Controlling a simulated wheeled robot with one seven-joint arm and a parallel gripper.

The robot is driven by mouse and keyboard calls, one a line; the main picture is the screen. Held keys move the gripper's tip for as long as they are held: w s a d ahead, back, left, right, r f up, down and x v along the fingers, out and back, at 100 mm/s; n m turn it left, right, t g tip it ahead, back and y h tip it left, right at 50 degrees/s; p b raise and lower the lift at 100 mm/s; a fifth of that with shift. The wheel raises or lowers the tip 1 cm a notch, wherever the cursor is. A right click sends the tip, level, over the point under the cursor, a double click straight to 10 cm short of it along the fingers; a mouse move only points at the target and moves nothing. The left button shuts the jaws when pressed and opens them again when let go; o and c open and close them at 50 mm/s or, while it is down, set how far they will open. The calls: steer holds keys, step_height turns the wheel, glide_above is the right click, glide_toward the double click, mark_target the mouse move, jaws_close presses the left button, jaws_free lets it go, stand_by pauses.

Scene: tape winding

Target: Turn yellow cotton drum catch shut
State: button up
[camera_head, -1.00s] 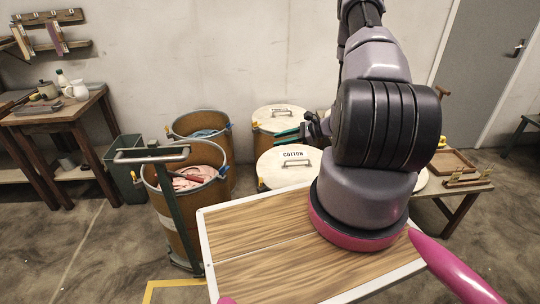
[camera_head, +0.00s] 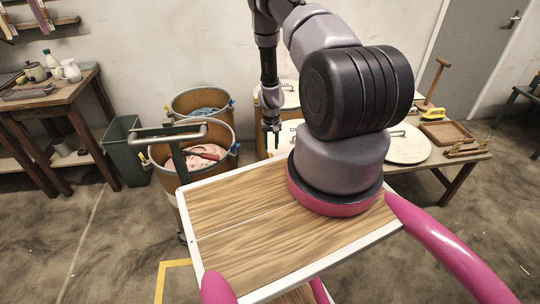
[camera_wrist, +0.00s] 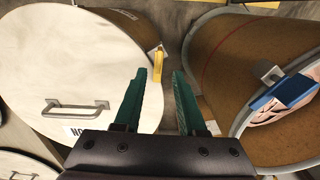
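The cotton drum has a pale round lid (camera_wrist: 60,50) with a metal handle (camera_wrist: 75,107) and a partly hidden label in the wrist view. Its yellow catch (camera_wrist: 157,64) is at the lid's right rim; whether it is open or shut I cannot tell. In the head view the lid (camera_head: 290,127) is mostly hidden behind my arm, and I cannot make out the catch. My gripper (camera_wrist: 159,76) is open and empty, its two green fingers apart. The catch shows just beyond the gap between the fingertips. My gripper also shows in the head view (camera_head: 272,138), pointing down.
An open drum with pink cloth (camera_head: 187,162) stands left of the cotton drum; its blue catch (camera_wrist: 283,93) shows in the wrist view. Another open drum (camera_head: 185,102) stands behind. A wood-topped surface (camera_head: 240,240) is in front. A low table (camera_head: 465,158) is at right.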

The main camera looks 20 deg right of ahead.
step_height(320, 180, down, 6)
steer(key=shift+d, duration=0.1)
jaws_close()
